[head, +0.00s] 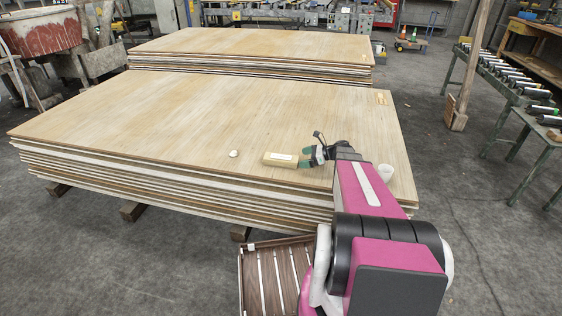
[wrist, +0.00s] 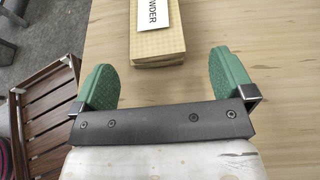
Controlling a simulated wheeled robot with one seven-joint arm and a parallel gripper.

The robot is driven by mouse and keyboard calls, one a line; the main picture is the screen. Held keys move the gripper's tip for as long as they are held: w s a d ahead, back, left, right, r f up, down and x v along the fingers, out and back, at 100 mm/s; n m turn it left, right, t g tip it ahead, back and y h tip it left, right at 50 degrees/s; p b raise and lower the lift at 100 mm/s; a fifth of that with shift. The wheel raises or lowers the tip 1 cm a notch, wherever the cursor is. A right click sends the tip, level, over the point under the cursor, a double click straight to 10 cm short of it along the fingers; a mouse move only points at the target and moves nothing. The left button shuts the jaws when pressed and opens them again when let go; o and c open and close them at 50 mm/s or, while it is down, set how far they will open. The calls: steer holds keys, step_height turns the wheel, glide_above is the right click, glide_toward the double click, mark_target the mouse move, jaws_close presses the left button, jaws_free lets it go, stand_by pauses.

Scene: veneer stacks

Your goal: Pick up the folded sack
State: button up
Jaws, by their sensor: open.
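The folded sack (head: 275,160) is a tan, flat block with a white label, lying near the front edge of the near veneer stack (head: 215,110). My gripper (head: 313,156) is at the right end of the sack, low over the wood. In the wrist view my gripper (wrist: 162,80) has its two green fingers spread wide, with the sack's near end in line with the gap between them. Nothing is held.
A small white round object (head: 234,153) lies left of the sack. A white cup (head: 385,171) stands right of my arm. A slatted brown wooden crate (head: 241,270) is below the stack's front edge; it also shows in the wrist view (wrist: 45,110). Another veneer stack (head: 250,45) is behind.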

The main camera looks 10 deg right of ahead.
mark_target(295, 159)
steer(key=x, duration=0.5)
steer(key=shift+s+a+r, duration=0.15)
steer(key=shift+s, duration=0.15)
steer(key=c, duration=1)
steer(key=shift+r, duration=0.15)
